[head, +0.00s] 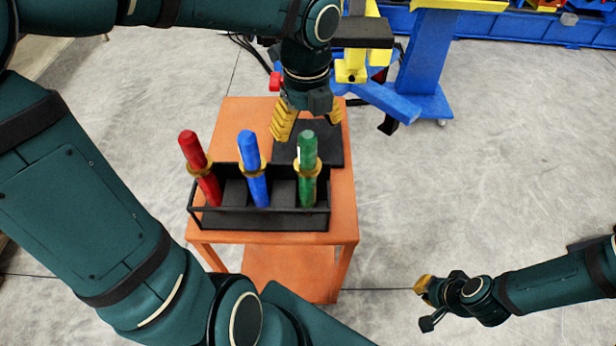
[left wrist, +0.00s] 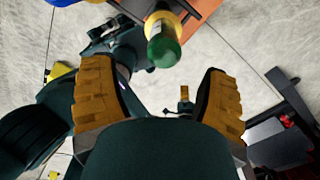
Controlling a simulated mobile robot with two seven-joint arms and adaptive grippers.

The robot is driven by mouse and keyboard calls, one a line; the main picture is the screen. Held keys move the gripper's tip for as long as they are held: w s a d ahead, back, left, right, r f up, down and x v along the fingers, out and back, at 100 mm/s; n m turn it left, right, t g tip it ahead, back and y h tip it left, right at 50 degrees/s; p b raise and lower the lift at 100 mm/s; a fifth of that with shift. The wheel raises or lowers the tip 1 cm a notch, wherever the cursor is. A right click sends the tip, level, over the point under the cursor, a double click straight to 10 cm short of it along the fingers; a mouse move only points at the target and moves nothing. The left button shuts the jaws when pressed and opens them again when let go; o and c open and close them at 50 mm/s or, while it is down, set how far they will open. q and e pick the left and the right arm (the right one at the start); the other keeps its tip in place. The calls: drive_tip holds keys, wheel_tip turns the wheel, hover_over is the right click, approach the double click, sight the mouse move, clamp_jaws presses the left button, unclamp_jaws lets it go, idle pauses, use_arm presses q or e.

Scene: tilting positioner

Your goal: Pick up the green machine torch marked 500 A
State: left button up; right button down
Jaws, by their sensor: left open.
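The green torch (head: 307,168) stands upright in the right slot of a black rack (head: 262,220) on the orange cart. It has a brass collar; no marking can be read on it. In the left wrist view the green torch (left wrist: 164,48) shows end-on, ahead of the fingers and between their lines. My left gripper (head: 308,122) is open and empty, pointing down just behind and above the green torch, apart from it. It also shows in the left wrist view (left wrist: 160,95). My right gripper (head: 424,288) is low at the right, away from the cart; its jaw opening is unclear.
A blue torch (head: 252,170) stands in the middle slot and a red torch (head: 202,168) leans in the left slot. A black plate (head: 333,150) lies behind the rack on the orange cart (head: 345,200). A blue and yellow positioner (head: 420,60) stands behind.

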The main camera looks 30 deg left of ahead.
sight(309, 148)
use_arm(q)
drive_tip(key=shift+w+f, duration=0.1)
drive_tip(key=shift+f, duration=0.9)
drive_tip(key=f, duration=0.2)
drive_tip(key=f+b, duration=0.1)
drive_tip(key=f, duration=0.1)
drive_tip(key=shift+w+f, duration=0.2)
drive_tip(key=shift+f, duration=0.15)
clamp_jaws()
